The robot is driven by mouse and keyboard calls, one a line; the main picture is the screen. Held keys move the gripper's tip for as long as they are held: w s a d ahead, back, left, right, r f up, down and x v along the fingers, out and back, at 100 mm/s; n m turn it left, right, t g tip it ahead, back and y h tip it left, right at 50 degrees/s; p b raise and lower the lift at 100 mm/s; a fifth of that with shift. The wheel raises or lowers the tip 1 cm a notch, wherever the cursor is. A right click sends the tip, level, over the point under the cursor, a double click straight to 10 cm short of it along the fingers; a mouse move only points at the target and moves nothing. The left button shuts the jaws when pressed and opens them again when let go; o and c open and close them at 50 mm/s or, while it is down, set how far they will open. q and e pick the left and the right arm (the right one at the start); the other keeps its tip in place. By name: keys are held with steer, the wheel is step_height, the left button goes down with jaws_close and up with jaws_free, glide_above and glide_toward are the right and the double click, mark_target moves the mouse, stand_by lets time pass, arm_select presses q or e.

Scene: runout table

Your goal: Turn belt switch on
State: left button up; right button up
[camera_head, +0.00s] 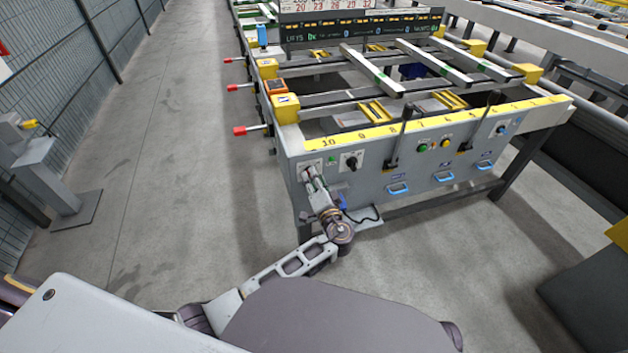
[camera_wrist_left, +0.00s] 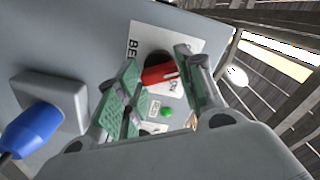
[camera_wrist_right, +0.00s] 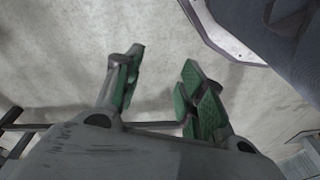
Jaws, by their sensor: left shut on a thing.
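The belt switch is a red handle (camera_wrist_left: 158,74) on a dark round base, on a white plate with letters starting "BE" in the left wrist view. My left gripper (camera_wrist_left: 160,88) has its green-padded fingers on either side of the red handle and is shut on it. In the head view my left gripper (camera_head: 310,180) is at the left end of the table's grey front panel and mostly hides the switch. My right gripper (camera_wrist_right: 157,90) is open and empty over bare floor in the right wrist view.
A green button (camera_wrist_left: 166,112) sits close beside the switch. A blue plug (camera_wrist_left: 34,128) in a grey socket is on the same panel. A black knob (camera_head: 351,162), upright levers and blue handles (camera_head: 398,188) line the front panel.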

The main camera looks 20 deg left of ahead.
steer(key=s+d+f+p, duration=0.2)
steer(key=d+f+p, duration=0.15)
steer(key=f, duration=0.75)
arm_select(q)
steer(key=m+p, duration=0.4)
steer(key=m, duration=0.7)
steer(key=shift+m+p, duration=1.6)
steer(key=shift+m, duration=0.6)
arm_select(e)
steer(key=s+d+f+h, duration=0.1)
steer(key=s+d+f, duration=0.6)
steer(key=s+f, duration=0.2)
steer(key=shift+s, duration=0.35)
steer(key=shift+f, duration=0.1)
arm_select(q)
steer(key=o, duration=1)
